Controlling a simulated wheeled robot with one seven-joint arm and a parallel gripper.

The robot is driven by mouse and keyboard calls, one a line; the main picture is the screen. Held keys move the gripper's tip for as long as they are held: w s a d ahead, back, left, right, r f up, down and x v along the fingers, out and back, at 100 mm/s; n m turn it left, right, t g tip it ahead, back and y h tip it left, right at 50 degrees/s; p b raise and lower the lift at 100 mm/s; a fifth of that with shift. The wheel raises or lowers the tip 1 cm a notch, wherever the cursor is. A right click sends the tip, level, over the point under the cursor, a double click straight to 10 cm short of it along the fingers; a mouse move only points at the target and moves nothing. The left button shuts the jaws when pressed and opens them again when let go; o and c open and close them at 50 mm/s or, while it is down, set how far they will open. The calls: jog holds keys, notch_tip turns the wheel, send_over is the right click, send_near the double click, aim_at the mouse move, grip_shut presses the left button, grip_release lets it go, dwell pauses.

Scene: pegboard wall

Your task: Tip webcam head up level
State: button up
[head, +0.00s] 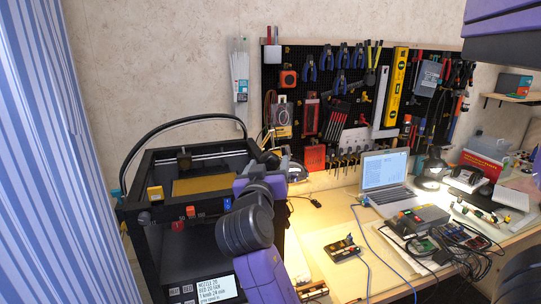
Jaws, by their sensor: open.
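My gripper (268,158) is at the right rear top corner of the black 3D printer (133,206), at the end of my purple and dark grey arm. Its fingers are small and dark against the dark pegboard and printer frame. It is open, and I see nothing held in it. I cannot clearly pick out the webcam or the tilt of its head. It may be among the dark shapes by the gripper, partly hidden by my arm. Whether the gripper touches anything there is too small to tell.
The workbench (335,250) holds an open laptop (385,168), a lit lamp (432,170), a grey box (418,218) and tangled cables. The tool-hung pegboard (300,58) rises behind. A striped curtain (45,150) is at left.

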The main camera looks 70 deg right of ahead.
aim_at(276, 157)
jog(key=shift+p+x, duration=0.55)
jog(key=shift+x, duration=2.1)
jog(key=c, duration=1.4)
jog(key=shift+o, duration=0.2)
jog(key=m, duration=0.1)
jog(key=m+y, duration=0.1)
jog(key=m, duration=0.1)
jog(key=shift+s+d+r+y, duration=0.1)
jog(key=shift+s+d+y, duration=0.15)
jog(key=shift+s+y, duration=0.05)
jog(key=shift+s+d+m+y, duration=0.1)
jog(key=shift+m+y, duration=0.25)
jog(key=shift+m, duration=0.25)
jog(key=shift+s+d+m+y, duration=0.1)
jog(key=shift+m+y, duration=0.25)
jog(key=shift+m, duration=0.25)
jog(key=o, duration=1.4)
jog(key=shift+c, duration=0.2)
